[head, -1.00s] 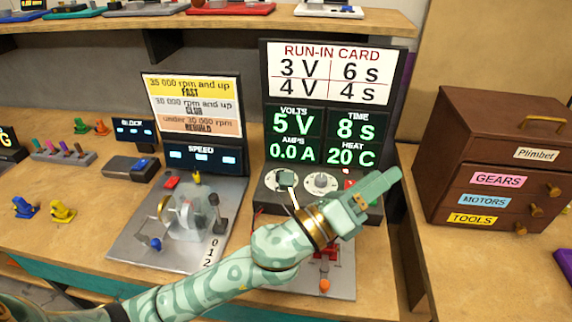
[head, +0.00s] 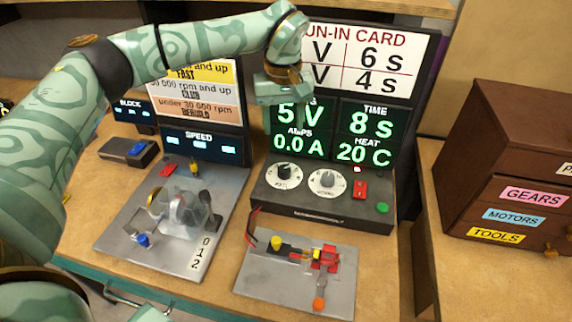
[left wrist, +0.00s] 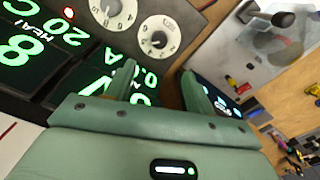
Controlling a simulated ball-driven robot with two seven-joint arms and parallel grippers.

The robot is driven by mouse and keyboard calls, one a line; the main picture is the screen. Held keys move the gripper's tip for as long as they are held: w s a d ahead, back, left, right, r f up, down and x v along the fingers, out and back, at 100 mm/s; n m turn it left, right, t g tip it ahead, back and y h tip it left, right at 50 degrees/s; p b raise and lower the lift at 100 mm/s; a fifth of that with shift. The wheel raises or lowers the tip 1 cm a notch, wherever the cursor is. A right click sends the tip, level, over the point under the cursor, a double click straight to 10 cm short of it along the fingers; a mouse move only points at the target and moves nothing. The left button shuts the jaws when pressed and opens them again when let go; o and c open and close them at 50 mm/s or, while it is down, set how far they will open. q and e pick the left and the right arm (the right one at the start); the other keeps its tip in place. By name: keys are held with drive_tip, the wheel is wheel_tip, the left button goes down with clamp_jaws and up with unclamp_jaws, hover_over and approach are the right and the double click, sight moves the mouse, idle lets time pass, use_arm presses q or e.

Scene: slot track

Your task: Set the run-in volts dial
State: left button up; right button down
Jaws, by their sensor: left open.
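The volts dial (head: 284,175) is the left of two round white dials on the front ledge of the black run-in unit (head: 320,212). It also shows in the left wrist view (left wrist: 157,38), just beyond my fingertips. The volts readout (head: 290,115) shows 5 V, partly covered. The run-in card (head: 385,65) stands above, its left part hidden by my arm. My left gripper (head: 273,112) is open and empty, fingers pointing down in front of the readouts, above the volts dial and apart from it. My right gripper is not in view.
The time dial (head: 327,182), a red switch (head: 360,189) and a green button (head: 382,208) sit right of the volts dial. A metal plate with a motor rig (head: 298,276) lies in front. The speed rig (head: 175,222) stands left, the drawer chest (head: 505,170) right.

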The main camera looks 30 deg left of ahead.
sight(284, 168)
use_arm(q)
wheel_tip(284, 168, down, 14)
drive_tip(key=b, duration=0.3)
drive_tip(key=shift+r, duration=0.15)
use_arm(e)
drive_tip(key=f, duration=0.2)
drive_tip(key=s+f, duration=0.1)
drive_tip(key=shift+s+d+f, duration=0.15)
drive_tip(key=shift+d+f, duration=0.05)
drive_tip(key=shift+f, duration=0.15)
use_arm(q)
drive_tip(key=c, duration=1)
